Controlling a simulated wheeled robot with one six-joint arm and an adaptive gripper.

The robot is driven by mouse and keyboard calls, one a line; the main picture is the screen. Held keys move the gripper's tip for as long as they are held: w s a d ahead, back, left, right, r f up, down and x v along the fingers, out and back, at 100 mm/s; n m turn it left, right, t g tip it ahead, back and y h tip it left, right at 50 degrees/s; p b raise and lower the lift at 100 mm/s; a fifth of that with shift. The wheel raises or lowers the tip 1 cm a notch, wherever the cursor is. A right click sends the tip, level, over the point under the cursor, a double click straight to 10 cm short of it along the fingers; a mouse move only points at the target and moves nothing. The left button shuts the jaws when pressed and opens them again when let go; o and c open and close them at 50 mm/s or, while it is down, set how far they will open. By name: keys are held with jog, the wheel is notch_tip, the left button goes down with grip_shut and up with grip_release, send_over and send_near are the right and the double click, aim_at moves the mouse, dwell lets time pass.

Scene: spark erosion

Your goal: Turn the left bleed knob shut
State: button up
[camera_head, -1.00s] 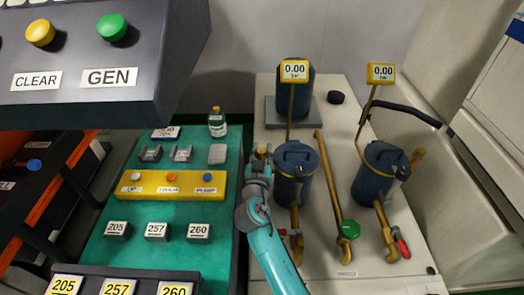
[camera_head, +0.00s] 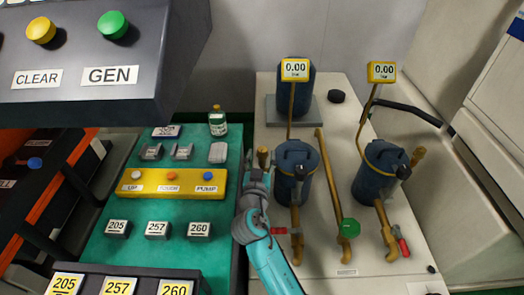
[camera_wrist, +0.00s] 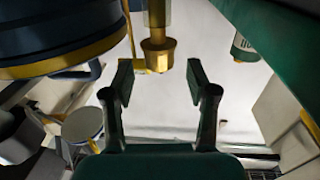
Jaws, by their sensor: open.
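Two dark blue canisters stand on the pale cabinet: the left canister (camera_head: 296,158) and the right canister (camera_head: 382,172). A small dark knob (camera_head: 301,172) shows at the left canister's lid; I cannot tell for certain that it is the left bleed knob. My gripper (camera_head: 260,170) is just left of the left canister. In the wrist view, my gripper (camera_wrist: 159,82) is open with nothing between its fingers. A brass fitting (camera_wrist: 157,52) is just beyond the fingertips, near their midline. The canister (camera_wrist: 60,30) fills the upper left.
Two yellow gauges (camera_head: 295,70) (camera_head: 382,72) read 0.00. A bottle (camera_head: 217,121) stands on the green panel (camera_head: 125,213) at left. A dark console (camera_head: 110,80) overhangs the upper left.

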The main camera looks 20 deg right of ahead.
jog(key=v, duration=0.8)
jog(key=shift+s, duration=0.3)
jog(key=shift+a, duration=0.1)
